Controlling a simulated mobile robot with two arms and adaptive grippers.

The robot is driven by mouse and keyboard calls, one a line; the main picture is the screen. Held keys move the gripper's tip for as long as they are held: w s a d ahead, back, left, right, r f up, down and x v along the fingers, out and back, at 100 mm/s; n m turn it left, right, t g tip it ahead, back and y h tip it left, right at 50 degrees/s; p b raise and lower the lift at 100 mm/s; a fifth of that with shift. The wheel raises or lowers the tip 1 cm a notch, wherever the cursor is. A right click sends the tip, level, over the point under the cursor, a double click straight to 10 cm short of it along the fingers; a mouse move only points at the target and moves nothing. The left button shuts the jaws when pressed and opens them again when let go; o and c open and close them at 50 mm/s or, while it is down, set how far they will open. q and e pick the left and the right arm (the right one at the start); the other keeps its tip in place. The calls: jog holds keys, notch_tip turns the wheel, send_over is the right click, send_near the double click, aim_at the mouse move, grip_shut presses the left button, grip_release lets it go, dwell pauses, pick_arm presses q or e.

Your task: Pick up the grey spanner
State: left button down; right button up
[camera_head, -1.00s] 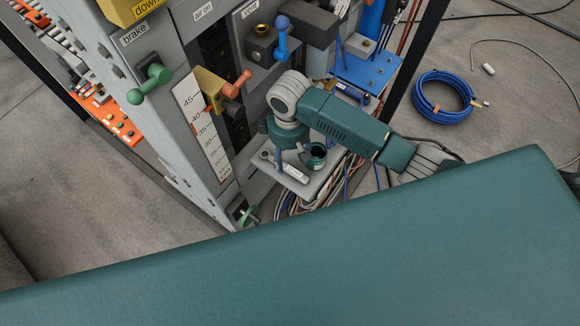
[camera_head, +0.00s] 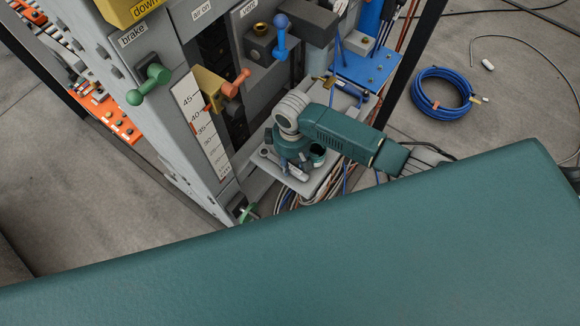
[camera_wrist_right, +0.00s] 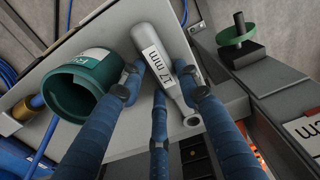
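The grey spanner (camera_wrist_right: 180,88) lies on a small grey shelf (camera_wrist_right: 112,32). Its white label reads "17 mm". In the head view the spanner (camera_head: 299,172) is partly hidden under my right gripper (camera_head: 290,164). In the right wrist view, the blue fingers of my right gripper (camera_wrist_right: 162,84) are spread, with fingertips on either side of the spanner near its label. The fingers look open; I cannot tell whether they touch it. My left gripper is not in view.
A dark green cup (camera_wrist_right: 78,92) with a label stands close beside the left finger; it also shows in the head view (camera_head: 317,154). The panel (camera_head: 190,160) with its levers rises left of the shelf. Cables hang below the shelf.

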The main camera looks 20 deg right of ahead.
jog(key=c, duration=0.5)
jog(key=shift+o, duration=0.2)
